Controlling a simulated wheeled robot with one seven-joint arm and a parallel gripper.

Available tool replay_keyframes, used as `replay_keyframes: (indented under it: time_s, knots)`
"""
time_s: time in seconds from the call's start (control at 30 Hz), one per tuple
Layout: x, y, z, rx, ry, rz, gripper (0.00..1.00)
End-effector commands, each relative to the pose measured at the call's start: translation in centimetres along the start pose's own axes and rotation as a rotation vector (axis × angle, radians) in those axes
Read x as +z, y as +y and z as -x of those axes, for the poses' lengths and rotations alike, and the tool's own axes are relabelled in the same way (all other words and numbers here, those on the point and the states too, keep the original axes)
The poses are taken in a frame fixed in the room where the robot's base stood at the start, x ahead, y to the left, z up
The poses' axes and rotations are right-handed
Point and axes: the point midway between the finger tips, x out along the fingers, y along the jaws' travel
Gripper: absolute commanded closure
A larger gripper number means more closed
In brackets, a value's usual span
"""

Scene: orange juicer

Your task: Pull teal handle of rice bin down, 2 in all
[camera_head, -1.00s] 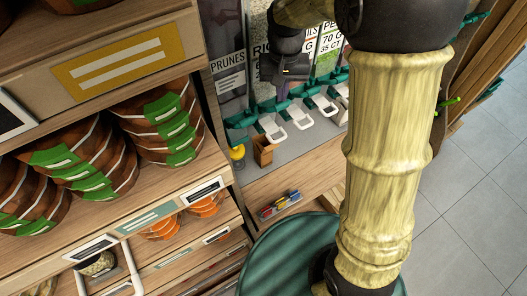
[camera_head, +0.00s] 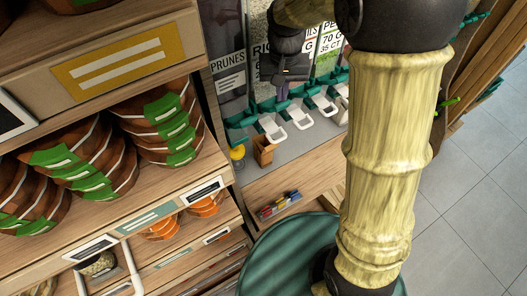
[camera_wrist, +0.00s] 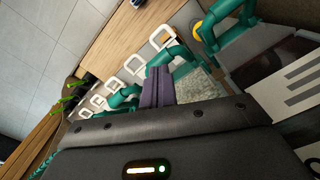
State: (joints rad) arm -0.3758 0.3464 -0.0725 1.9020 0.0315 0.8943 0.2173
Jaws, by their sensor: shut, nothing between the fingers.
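The rice bin (camera_head: 258,62) stands in the row of dispensers at the back, its label partly hidden by my arm. A row of teal handles sits below the bins; the one I take for the rice bin's handle (camera_head: 265,106) is above a white chute. It also shows in the wrist view as a teal handle (camera_wrist: 180,52) close to my fingers. My gripper (camera_head: 282,92) is shut and empty in front of the handles. In the wrist view its purple-grey fingers (camera_wrist: 158,86) lie beside the teal handle; I cannot tell whether they touch it.
The prunes bin (camera_head: 229,70) is to the left. White chutes (camera_head: 271,128) line the grey counter, with a yellow object (camera_head: 237,152) and a small wooden box (camera_head: 264,150) nearby. Wooden shelves (camera_head: 150,200) with stacked bowls stand at left. Tiled floor (camera_head: 465,190) is free at right.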

Motion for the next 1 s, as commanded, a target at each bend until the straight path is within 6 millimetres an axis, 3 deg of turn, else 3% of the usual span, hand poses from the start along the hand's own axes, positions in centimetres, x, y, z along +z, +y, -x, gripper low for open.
replay_keyframes:
  time_s: [1.0]
  knots:
    - [0.1,0.1,-3.2,-0.001,0.001,0.001,1.00]
